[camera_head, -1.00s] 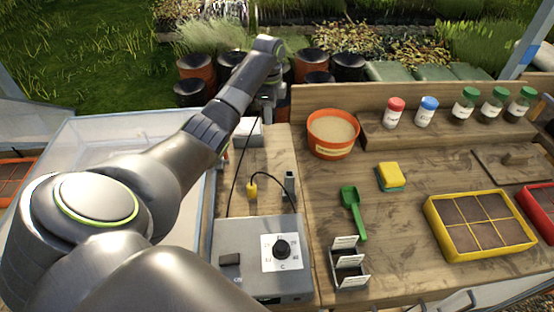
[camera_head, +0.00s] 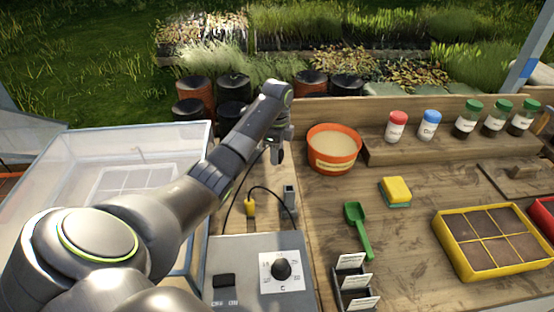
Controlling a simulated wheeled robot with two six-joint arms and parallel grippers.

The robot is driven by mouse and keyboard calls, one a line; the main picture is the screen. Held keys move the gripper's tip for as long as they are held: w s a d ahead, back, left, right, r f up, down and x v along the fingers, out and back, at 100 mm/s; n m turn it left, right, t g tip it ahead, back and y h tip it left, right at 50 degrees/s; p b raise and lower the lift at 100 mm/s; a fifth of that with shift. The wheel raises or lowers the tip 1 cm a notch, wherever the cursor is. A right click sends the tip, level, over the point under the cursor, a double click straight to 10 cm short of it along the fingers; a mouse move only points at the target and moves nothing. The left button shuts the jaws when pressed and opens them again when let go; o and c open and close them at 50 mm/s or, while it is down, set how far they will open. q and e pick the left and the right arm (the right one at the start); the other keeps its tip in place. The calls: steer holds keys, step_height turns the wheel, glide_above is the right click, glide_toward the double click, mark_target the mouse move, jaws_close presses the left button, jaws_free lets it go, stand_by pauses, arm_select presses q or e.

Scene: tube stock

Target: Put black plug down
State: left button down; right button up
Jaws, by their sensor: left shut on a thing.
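My left gripper (camera_head: 277,152) is at the back of the bench, left of the orange pot, fingers pointing down. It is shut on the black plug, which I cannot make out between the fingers. A black cable runs from near the gripper down to the grey control box (camera_head: 248,262). A yellow plug (camera_head: 250,208) with its own black cable stands on the wood nearer to me, below the gripper in the picture. A small grey upright holder (camera_head: 290,196) stands right of the yellow plug. My right gripper is not in view.
The orange pot (camera_head: 334,166) of sand stands close right of the gripper. A clear-walled propagator box (camera_head: 190,146) is at the left. A green scoop (camera_head: 358,230), yellow sponge (camera_head: 397,188), label rack (camera_head: 352,286) and yellow seed tray (camera_head: 450,257) lie to the right.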

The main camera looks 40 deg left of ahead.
arm_select(q)
steer(key=shift+f, duration=1.25)
steer(key=shift+f, duration=0.15)
steer(key=shift+f, duration=0.45)
steer(key=c, duration=1)
jaws_free()
steer(key=shift+o, duration=0.2)
step_height(320, 180, up, 7)
steer(key=shift+w+r, duration=0.1)
steer(key=shift+r, duration=0.1)
step_height(320, 180, up, 4)
steer(key=p, duration=0.2)
steer(key=shift+p, duration=0.4)
steer(key=shift+r+p, duration=0.9)
steer(key=shift+r, duration=0.05)
